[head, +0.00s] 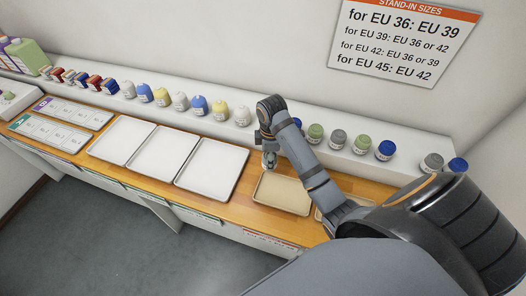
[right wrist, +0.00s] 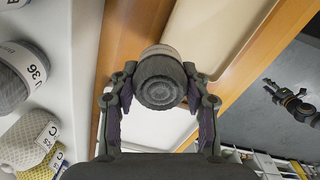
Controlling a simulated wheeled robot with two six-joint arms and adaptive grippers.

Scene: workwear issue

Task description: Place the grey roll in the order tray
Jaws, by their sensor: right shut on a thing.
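The grey roll (right wrist: 160,82) is a ribbed, rolled bundle with a pale band, held end-on between the fingers in the right wrist view. My right gripper (right wrist: 160,100) is shut on it. In the head view my right gripper (head: 268,160) is above the counter at the back left corner of a beige tray (head: 282,194); the roll is hardly visible there. No readable label shows which tray is the order tray. A dark arm end, probably my left gripper (right wrist: 290,98), shows small over the floor in the right wrist view; its jaws are unclear.
Three white trays (head: 212,168) lie left of the beige tray. Another beige tray (head: 322,214) is partly hidden behind my right arm. Several labelled rolls in grey, white, yellow, blue and green stand along the white shelf (head: 290,118) behind. A size sign (head: 404,42) hangs on the wall.

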